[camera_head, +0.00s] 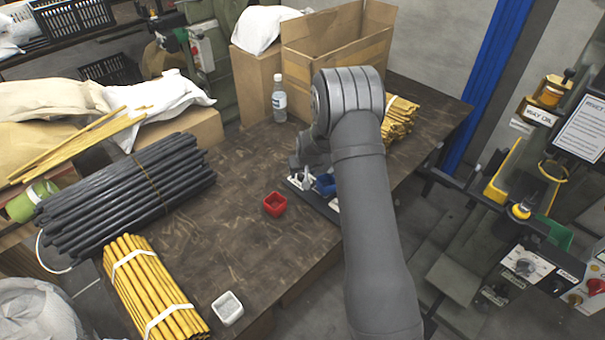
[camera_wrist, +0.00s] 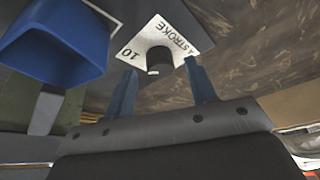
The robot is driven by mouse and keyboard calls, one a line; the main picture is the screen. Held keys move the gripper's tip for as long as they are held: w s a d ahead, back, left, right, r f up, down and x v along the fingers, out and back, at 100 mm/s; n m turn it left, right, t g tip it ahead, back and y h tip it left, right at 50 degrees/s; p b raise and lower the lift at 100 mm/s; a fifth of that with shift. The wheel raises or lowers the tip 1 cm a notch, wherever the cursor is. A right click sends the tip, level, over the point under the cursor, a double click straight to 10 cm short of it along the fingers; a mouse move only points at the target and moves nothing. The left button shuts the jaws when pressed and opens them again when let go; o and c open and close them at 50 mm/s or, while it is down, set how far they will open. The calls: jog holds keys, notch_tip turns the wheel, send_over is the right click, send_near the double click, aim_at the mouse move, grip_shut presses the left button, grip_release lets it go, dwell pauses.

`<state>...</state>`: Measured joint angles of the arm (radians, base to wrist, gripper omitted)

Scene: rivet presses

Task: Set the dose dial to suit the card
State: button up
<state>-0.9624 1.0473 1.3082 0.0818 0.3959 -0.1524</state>
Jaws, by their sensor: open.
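The dose dial is a black knob (camera_wrist: 159,60) on a white plate (camera_wrist: 183,33) printed "STROKE" and "10", seen upside down in the wrist view. My gripper (camera_wrist: 160,66) is open, with one blue-grey finger on each side of the knob and a gap to both. I cannot tell how deep the fingertips reach, nor where the knob points. In the head view my arm hides most of the gripper and the dial; a bit of white plate (camera_head: 334,204) shows beside it. A framed printed sheet (camera_head: 585,128) hangs at the right; its small text is unreadable, and I cannot tell whether it is the card.
A blue bin (camera_wrist: 52,38) stands close left of the dial in the wrist view. The middle left of the table (camera_head: 225,180) is clear.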

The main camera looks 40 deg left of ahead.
jog(key=shift+w+a+f, duration=0.15)
jog(key=shift+a+f, duration=0.1)
jog(key=shift+f, duration=0.4)
jog(key=shift+c, duration=0.4)
jog(key=c, duration=0.9)
jog(key=shift+n, duration=0.4)
jog(key=n, duration=0.1)
jog(key=n+g, duration=0.1)
jog(key=n, duration=0.1)
jog(key=n+g, duration=0.1)
jog(key=n, duration=0.1)
jog(key=shift+w+d, duration=0.1)
jog(key=shift+w, duration=0.15)
jog(key=n+g, duration=0.1)
jog(key=n, duration=0.2)
jog(key=n+g, duration=0.1)
jog(key=n, duration=0.1)
jog(key=shift+w+n+g, duration=0.2)
jog(key=shift+n+g, duration=0.1)
jog(key=shift+n, duration=0.4)
